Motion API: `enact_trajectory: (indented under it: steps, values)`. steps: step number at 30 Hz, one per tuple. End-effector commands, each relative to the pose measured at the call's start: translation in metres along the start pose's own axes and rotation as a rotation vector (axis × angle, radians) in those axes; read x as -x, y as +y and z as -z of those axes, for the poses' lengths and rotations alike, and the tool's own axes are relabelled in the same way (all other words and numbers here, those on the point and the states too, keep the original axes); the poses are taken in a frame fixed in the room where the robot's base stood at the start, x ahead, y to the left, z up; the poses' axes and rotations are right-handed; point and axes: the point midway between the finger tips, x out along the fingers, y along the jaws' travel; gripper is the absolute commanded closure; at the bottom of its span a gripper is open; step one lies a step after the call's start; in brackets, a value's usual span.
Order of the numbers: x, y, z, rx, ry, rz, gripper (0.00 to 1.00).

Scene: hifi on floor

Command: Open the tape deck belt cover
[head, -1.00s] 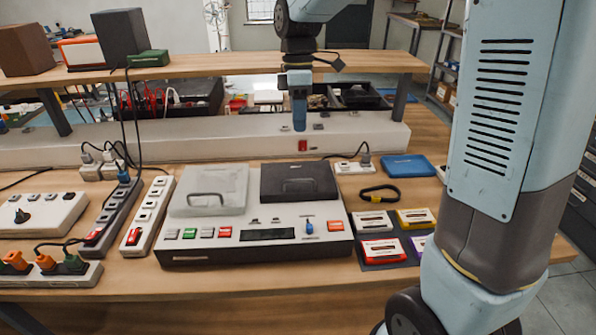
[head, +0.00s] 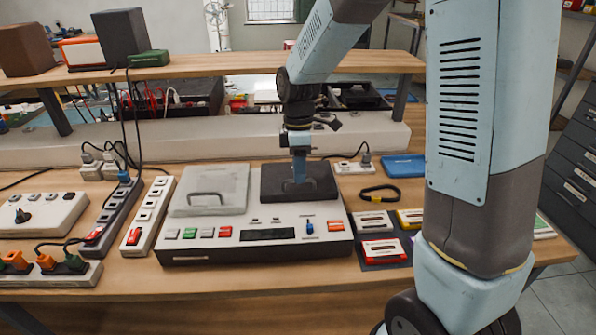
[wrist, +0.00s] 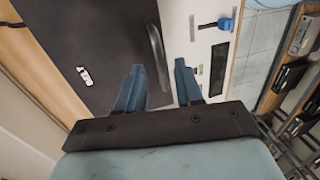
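The tape deck (head: 185,252) is a white unit with a dark front edge, lying on the bench. Its dark grey cover (head: 322,190), likely the belt cover, lies flat and closed at the back right of the deck. It fills the left of the wrist view (wrist: 95,35). A dark bar handle (wrist: 155,50) shows on this cover near its edge. My gripper (head: 299,178) points down over the dark cover. In the wrist view, its blue fingers (wrist: 158,78) are apart, with the handle in line with the gap between them. Whether they touch it I cannot tell.
A pale translucent cover (head: 208,183) with a handle sits closed on the deck's left. A power strip (head: 150,215) stands left of the deck; cassettes (head: 383,250) and a black belt loop (head: 380,194) lie right. A raised shelf (head: 230,72) runs behind.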

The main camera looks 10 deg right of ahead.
Motion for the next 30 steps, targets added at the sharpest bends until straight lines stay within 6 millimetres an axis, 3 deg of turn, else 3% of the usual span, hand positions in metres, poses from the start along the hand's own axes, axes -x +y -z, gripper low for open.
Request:
enact_trajectory:
  steps: [12,23,30]
  values:
    - [-0.0072,-0.0002,-0.0004,0.000,0.000,0.001,0.64]
    - [-0.0069,0.0000,-0.0006,-0.001,0.000,0.000,0.98]
    - [-0.0067,0.0004,-0.0008,-0.001,0.000,-0.001,1.00]
